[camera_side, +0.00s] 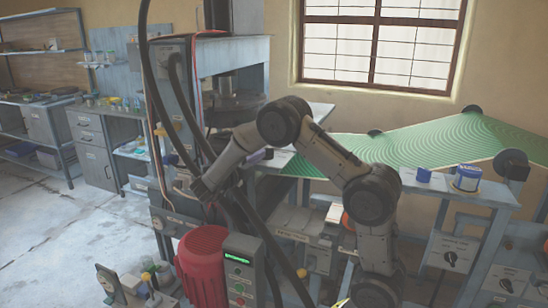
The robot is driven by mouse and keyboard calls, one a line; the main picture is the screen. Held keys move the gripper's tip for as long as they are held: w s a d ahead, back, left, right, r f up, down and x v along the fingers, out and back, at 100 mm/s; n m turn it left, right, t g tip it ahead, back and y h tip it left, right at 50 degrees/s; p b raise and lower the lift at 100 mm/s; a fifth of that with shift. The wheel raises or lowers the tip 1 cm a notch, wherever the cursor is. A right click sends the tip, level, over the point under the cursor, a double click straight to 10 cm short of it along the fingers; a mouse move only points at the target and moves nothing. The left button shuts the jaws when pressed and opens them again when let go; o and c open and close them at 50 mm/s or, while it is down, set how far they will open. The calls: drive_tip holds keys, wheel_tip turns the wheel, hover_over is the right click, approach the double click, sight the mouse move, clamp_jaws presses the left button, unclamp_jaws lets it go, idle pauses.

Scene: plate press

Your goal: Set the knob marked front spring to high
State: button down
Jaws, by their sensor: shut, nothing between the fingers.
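Two dark knobs on grey panels are at the lower right: one knob (450,258) on a light plate and a lower knob (506,285) nearer the corner. Their labels are too small to read, so I cannot tell which one is marked front spring or where high lies. My gripper (203,190) is at the left end of my arm, near the upright frame of the press, far to the left of both knobs. It is shut and empty. Dark hoses partly cover it.
A red motor (202,268) and a grey control box (243,270) with a green display stand below my gripper. Thick black hoses run past it. A green ridged sheet (425,147) lies at the right, with a blue-labelled tin (467,178) on the bench. Floor at the left is clear.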

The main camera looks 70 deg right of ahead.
drive_tip(key=shift+s+a, duration=0.25)
drive_tip(key=shift+a, duration=0.2)
drive_tip(key=w+a, duration=0.1)
drive_tip(key=a, duration=1.1)
wheel_tip(320, 180, up, 20)
drive_tip(key=d+n+t, duration=0.3)
drive_tip(key=t, duration=0.7)
drive_tip(key=a+r+n+t+y, duration=0.6)
drive_tip(key=a+n+t+y, duration=0.45)
drive_tip(key=n, duration=0.35)
drive_tip(key=s+a+f+n+g+y, duration=0.2)
drive_tip(key=s+a+f+n+y, duration=0.6)
drive_tip(key=n, duration=0.4)
drive_tip(key=s+f+n+g, duration=0.8)
drive_tip(key=s+f, duration=0.5)
drive_tip(key=f, duration=0.5)
drive_tip(key=shift+s+n+g+h, duration=0.25)
drive_tip(key=shift+n+g+h, duration=0.15)
drive_tip(key=shift+g, duration=0.65)
